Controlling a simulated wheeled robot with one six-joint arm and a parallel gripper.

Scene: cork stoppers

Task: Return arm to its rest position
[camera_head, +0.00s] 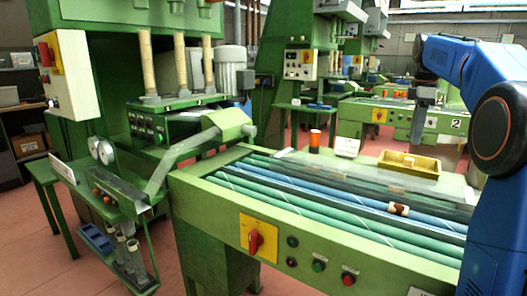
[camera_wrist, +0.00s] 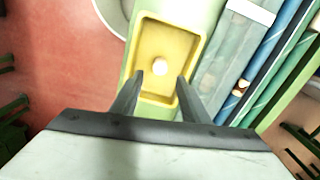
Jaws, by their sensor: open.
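My gripper (camera_wrist: 160,82) is open, with its two dark fingers spread apart and nothing between them. In the head view it hangs down from my blue arm at the upper right, above the far side of the machine. Below it is a yellow tray (camera_wrist: 142,50) with a pale cork stopper (camera_wrist: 160,67) lying inside. The tray (camera_head: 418,169) also shows in the head view, on the far edge of the green conveyor. The fingers appear above the tray and apart from the stopper.
A brown and white cork piece (camera_head: 398,208) lies on the conveyor belts (camera_head: 320,195). A red switch (camera_head: 257,241) is on the front panel. Green machines fill the left and back.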

